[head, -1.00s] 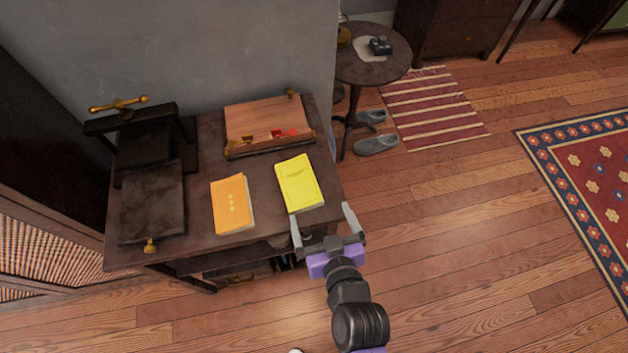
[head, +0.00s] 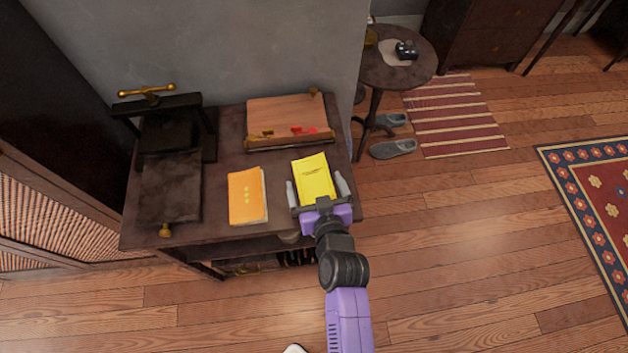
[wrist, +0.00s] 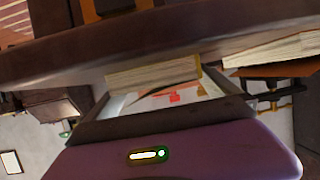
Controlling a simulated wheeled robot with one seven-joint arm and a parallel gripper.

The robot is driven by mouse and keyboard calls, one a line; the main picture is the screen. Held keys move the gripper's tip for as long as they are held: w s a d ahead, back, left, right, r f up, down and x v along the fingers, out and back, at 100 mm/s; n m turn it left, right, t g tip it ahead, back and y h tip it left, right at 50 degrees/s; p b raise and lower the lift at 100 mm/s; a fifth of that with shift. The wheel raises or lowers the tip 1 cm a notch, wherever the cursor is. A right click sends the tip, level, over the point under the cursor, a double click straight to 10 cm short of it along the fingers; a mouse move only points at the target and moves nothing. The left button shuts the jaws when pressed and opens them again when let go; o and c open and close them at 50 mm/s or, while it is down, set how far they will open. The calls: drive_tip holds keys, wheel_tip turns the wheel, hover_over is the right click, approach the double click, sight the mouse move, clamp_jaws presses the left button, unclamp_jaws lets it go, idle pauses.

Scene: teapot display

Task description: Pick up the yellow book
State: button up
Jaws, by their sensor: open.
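The yellow book (head: 314,178) lies flat near the right front part of the dark table (head: 225,150) in the head view. My gripper (head: 317,186) is open, with one finger on each side of the book's near part. The gripper's palm covers the book's near edge. In the wrist view, the end of the yellow book (wrist: 152,75) shows between the open jaws, its pages facing the camera. I cannot tell whether the fingers touch the book.
An orange book (head: 246,196) lies just left of my gripper. A dark press (head: 170,185) stands at the table's left, and a wooden board (head: 288,120) lies behind the books. A round side table (head: 398,70) stands at the back right.

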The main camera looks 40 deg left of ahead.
drive_tip(key=c, duration=1.5)
drive_tip(key=shift+o, duration=0.2)
drive_tip(key=shift+r, duration=0.1)
